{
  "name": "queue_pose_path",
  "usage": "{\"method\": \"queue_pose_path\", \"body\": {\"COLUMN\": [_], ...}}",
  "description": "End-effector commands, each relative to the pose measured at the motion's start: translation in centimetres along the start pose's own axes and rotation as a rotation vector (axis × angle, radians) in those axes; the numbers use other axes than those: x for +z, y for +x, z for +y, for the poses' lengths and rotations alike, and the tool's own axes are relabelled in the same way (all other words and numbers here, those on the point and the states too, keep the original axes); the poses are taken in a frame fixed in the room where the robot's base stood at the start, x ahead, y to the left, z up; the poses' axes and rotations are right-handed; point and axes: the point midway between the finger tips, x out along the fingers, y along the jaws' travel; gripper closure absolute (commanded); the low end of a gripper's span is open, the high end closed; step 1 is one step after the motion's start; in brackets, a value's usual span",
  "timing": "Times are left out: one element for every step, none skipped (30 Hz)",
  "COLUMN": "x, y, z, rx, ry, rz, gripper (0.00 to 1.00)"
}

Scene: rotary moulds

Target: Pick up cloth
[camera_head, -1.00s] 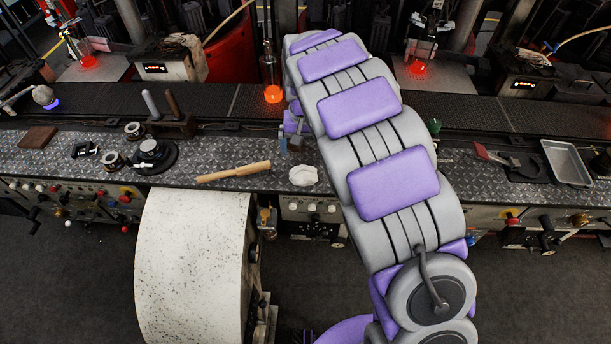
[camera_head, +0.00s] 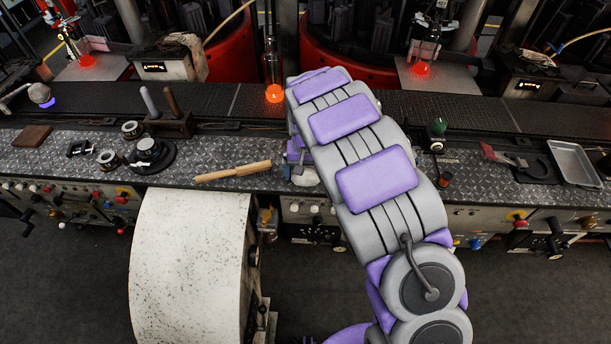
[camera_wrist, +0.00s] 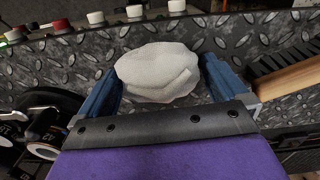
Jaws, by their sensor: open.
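The cloth is a crumpled white bundle (camera_wrist: 158,72) on the diamond-plate bench. In the wrist view it lies between the two blue fingers of my gripper (camera_wrist: 160,88), which is open. I see no finger closed on the cloth, and I cannot tell whether either finger touches it. In the head view my purple and grey arm reaches over the bench. Only a small part of the cloth (camera_head: 305,177) shows there, under the end of my arm.
A wooden-handled brush (camera_head: 233,172) lies left of the cloth in the head view. Further left are a black round base (camera_head: 150,156) and a tool holder (camera_head: 172,124). Glowing orange glass (camera_head: 274,94) stands behind. A metal tray (camera_head: 574,163) lies far right.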

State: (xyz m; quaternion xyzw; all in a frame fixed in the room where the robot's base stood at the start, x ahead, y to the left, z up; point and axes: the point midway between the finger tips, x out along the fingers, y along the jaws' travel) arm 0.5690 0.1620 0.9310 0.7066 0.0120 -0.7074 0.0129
Motion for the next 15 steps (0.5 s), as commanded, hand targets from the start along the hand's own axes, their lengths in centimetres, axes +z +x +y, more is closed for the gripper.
{"method": "queue_pose_path", "body": {"x": [-0.02,-0.02,-0.02,-0.02,-0.02,-0.02,-0.02,-0.02,-0.02,-0.01,-0.01,-0.01,-0.01,-0.01,-0.02], "y": [-0.10,-0.11,-0.12,-0.12,-0.13,-0.14,-0.15,-0.16,-0.16,-0.16,-0.16,-0.17,-0.16,-0.16,-0.16], "z": [-0.02,-0.01,0.00,0.02,0.06,0.11,0.14,0.17,0.19,0.20,0.20,0.19,0.18,0.15,0.12], "rx": [0.000,0.000,0.000,-0.001,-0.001,-0.001,-0.002,-0.002,-0.002,-0.002,-0.002,-0.002,-0.002,-0.002,-0.001], "ry": [0.000,0.000,0.000,0.000,0.000,0.000,0.000,0.000,0.000,0.000,0.000,0.000,0.000,0.000,0.000], "rz": [0.001,0.001,0.000,0.000,0.000,0.000,0.000,0.000,0.000,0.000,0.000,0.000,0.000,0.000,0.000], "gripper": [0.00,0.00,0.00,0.02,0.05,0.09,0.11,0.14,0.18,0.21,0.24,0.28,0.31,0.33,0.37]}}
